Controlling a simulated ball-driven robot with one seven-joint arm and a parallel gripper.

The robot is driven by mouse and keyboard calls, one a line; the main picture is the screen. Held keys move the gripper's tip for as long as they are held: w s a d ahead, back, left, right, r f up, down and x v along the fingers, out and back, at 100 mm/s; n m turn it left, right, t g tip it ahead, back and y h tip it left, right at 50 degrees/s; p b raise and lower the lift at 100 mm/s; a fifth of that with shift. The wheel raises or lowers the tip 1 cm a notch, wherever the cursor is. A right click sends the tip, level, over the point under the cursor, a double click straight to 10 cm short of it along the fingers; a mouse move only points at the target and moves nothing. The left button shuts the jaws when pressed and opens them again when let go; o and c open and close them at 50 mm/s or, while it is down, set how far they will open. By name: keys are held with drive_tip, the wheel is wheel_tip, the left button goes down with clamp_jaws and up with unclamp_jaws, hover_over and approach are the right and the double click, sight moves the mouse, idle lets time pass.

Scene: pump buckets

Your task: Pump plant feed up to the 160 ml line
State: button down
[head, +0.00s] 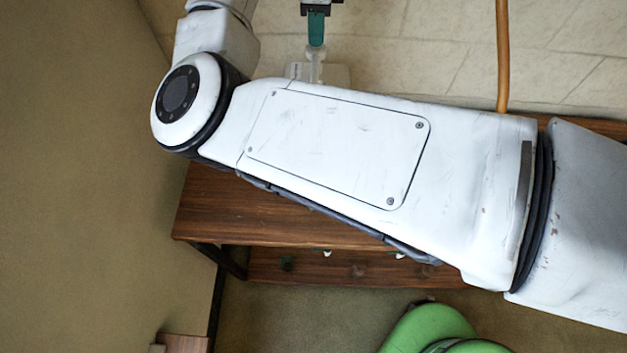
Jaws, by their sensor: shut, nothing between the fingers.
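My gripper (316,42) shows at the top of the head view, with dark teal fingers pointing down. It is shut and holds nothing. Right below the fingertips is a pale, translucent pump head (316,66). The fingertips look close to or touching its top; I cannot tell which. A whitish container top (337,74) shows around the pump head. My white arm crosses the view and hides the rest of the container. No level line, feed level or receiving vessel can be made out.
A dark wooden bench (225,215) with a lower shelf (330,270) stands under my arm. An orange-brown hose or pole (503,55) runs down the pale tiled wall (430,50). A green rounded object (430,325) is at the bottom. A small wooden piece (185,343) lies lower left.

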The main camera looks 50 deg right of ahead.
sight(316, 49)
drive_tip(key=shift+f, duration=0.1)
drive_tip(key=shift+f, duration=0.45)
drive_tip(key=shift+f+b, duration=0.85)
drive_tip(key=shift+f, duration=0.8)
drive_tip(key=shift+r, duration=0.1)
idle(0.4)
drive_tip(key=shift+r+p, duration=1.9)
drive_tip(key=shift+r, duration=0.2)
drive_tip(key=shift+r, duration=0.1)
wheel_tip(316, 49, up, 2)
drive_tip(key=shift+r+p, duration=0.2)
drive_tip(key=shift+p, duration=0.85)
drive_tip(key=shift+r, duration=1.25)
